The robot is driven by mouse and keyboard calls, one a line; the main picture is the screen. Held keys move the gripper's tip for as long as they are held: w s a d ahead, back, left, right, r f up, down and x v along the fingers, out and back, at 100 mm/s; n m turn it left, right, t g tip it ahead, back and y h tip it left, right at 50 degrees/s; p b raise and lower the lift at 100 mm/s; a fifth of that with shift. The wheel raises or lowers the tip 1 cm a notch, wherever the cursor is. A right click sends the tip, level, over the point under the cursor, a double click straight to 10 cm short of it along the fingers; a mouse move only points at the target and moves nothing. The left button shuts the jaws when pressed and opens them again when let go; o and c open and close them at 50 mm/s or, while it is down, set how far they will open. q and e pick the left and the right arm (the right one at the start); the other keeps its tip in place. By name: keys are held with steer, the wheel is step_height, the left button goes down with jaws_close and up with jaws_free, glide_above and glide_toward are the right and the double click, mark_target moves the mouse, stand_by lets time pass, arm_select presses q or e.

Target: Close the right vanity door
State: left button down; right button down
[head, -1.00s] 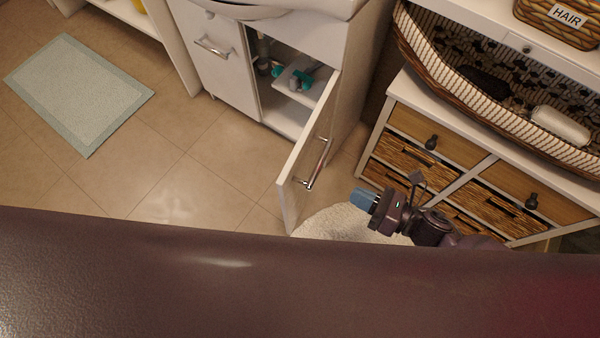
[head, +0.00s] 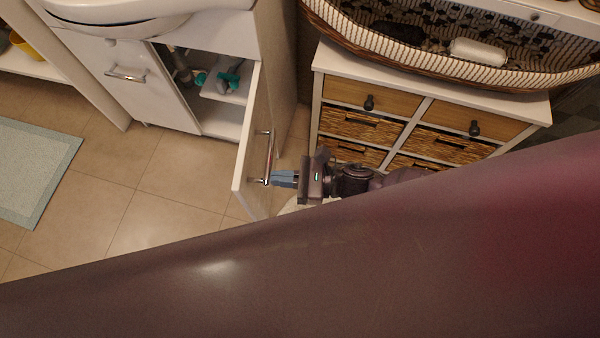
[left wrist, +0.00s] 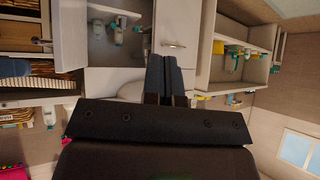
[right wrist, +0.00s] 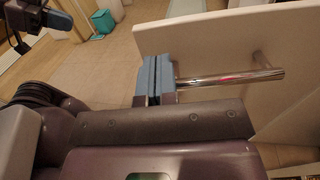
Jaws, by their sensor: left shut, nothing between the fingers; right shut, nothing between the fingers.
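The right vanity door (head: 258,125) is white and stands wide open in the head view, with a chrome bar handle (head: 269,150) on its right-hand face. My right gripper (head: 274,178) is shut and empty, its blue fingertips at the near end of the handle. In the right wrist view the fingers (right wrist: 156,72) overlap the end of the handle (right wrist: 240,78) beside the door (right wrist: 240,40); I cannot tell whether they touch. My left gripper (left wrist: 168,75) is shut and empty in the left wrist view, facing the vanity. That view also shows the open door (left wrist: 70,35).
The open vanity compartment (head: 225,115) holds teal items on a shelf. A drawer unit (head: 405,118) with wicker drawers stands just right of the door, leaving a narrow gap. The tiled floor (head: 165,180) left of the door is clear up to a bath mat (head: 35,165).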

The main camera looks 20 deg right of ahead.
mark_target(242, 176)
steer(key=x, duration=0.5)
steer(key=shift+w+a+b, duration=0.15)
steer(key=shift+a+b, duration=0.15)
steer(key=shift+a, duration=0.2)
steer(key=shift+a, duration=0.1)
